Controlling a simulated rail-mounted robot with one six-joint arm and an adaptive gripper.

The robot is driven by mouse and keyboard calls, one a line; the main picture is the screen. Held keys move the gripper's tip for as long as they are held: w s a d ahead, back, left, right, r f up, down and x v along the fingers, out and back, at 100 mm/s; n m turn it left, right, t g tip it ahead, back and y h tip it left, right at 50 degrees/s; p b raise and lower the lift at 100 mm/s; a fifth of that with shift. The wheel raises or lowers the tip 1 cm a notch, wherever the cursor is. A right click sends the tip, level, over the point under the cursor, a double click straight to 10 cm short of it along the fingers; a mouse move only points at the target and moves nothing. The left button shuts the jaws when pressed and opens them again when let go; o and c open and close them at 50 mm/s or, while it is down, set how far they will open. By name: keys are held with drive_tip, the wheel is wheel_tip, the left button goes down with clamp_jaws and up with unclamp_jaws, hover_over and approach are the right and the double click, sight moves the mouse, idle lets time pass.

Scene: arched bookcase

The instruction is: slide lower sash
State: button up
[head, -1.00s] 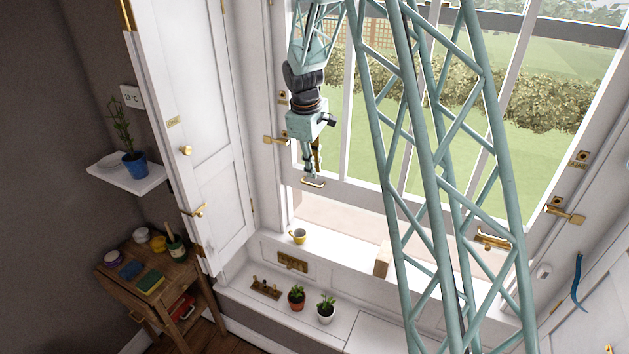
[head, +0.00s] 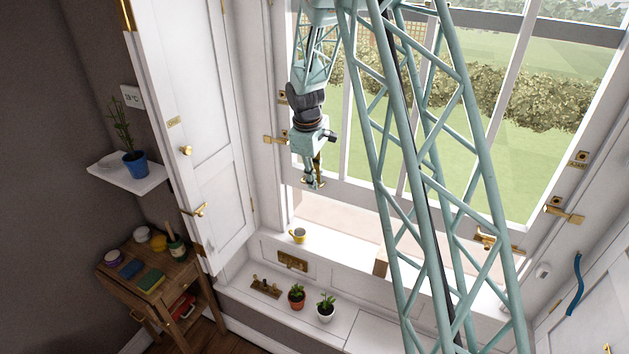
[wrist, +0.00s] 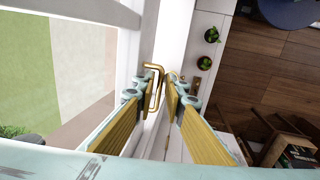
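The lower sash is a white framed window (head: 350,193), raised, with a gap between its bottom rail and the sill. A brass pull handle (wrist: 153,88) sits on the left of its bottom rail; in the head view my fingers mostly cover it. A second brass handle (head: 487,240) is on the right of the rail, partly behind my arm's lattice. My gripper (head: 313,182) is at the left handle. In the wrist view my gripper (wrist: 161,82) has its two yellow-padded fingers on either side of the handle, with a small gap between the tips. Firm contact is not clear.
A yellow mug (head: 298,235) and a wooden block (head: 381,263) stand on the sill below the sash. Potted plants (head: 326,308) stand on the ledge in front. A white shutter (head: 215,130) is at the left. Brass fittings (head: 276,140) are on the frame.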

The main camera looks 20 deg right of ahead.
drive_tip(key=shift+c, duration=0.5)
clamp_jaws()
drive_tip(key=shift+o, duration=0.5)
unclamp_jaws()
drive_tip(key=shift+r, duration=0.1)
wheel_tip(320, 180, up, 12)
drive_tip(key=s+a, duration=0.1)
drive_tip(key=shift+s+a+f, duration=0.2)
drive_tip(key=shift+a, duration=0.15)
drive_tip(key=shift+w, duration=0.1)
